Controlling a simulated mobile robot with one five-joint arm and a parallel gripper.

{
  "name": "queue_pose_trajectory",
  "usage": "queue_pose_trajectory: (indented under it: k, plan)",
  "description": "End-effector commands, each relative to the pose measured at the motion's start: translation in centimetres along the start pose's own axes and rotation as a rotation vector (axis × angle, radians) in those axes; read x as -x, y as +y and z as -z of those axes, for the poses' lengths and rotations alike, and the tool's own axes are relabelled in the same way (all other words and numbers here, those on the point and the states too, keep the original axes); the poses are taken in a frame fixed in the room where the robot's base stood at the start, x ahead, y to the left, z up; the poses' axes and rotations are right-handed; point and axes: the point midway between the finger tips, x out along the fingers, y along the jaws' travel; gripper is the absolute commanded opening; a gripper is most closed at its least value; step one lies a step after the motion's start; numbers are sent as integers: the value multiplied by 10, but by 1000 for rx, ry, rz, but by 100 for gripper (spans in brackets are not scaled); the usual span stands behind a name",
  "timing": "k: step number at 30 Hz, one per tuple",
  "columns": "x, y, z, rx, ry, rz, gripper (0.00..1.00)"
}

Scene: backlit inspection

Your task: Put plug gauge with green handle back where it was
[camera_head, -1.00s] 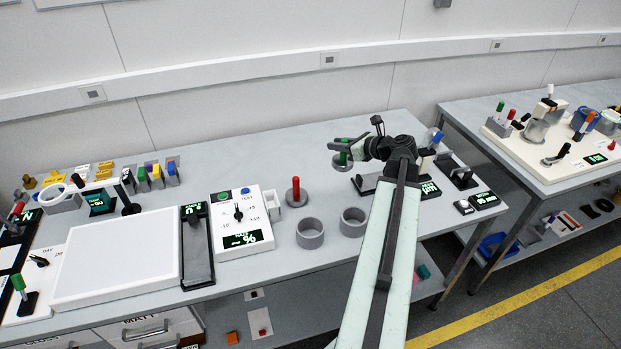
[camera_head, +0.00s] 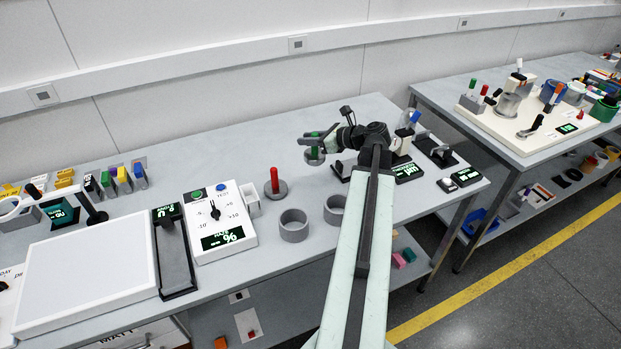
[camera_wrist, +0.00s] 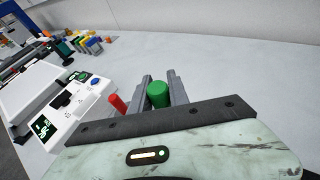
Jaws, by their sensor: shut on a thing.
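The plug gauge with the green handle (camera_head: 315,153) is held upright in my gripper (camera_head: 318,139), with a grey disc at its lower end. In the wrist view its green handle (camera_wrist: 159,95) stands between the two grey fingers of my gripper (camera_wrist: 162,88). I cannot tell whether the disc touches the bench or hangs just above it. A similar plug gauge with a red handle (camera_head: 274,182) stands on the bench to the left, and its handle (camera_wrist: 117,103) shows in the wrist view.
Two grey rings (camera_head: 294,226) (camera_head: 334,208) stand on the bench (camera_head: 268,263) in front of the gauges. A white dial box (camera_head: 219,222) is to the left. Black stands with displays (camera_head: 407,171) are to the right. The bench behind the gauges is clear.

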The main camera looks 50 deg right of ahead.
Motion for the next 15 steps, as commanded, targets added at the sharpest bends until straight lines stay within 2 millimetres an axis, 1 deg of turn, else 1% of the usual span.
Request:
queue_pose_trajectory:
  k: [1,6,8,12,14,15]
  plan:
    - [-7,0,16,0,0,0,0]
    - [-21,0,49,0,-1,0,0]
    - [-23,0,53,0,-1,0,0]
    - [-22,0,51,0,-1,0,0]
    - [-25,0,58,0,-1,0,0]
    - [-27,0,64,0,-1,0,0]
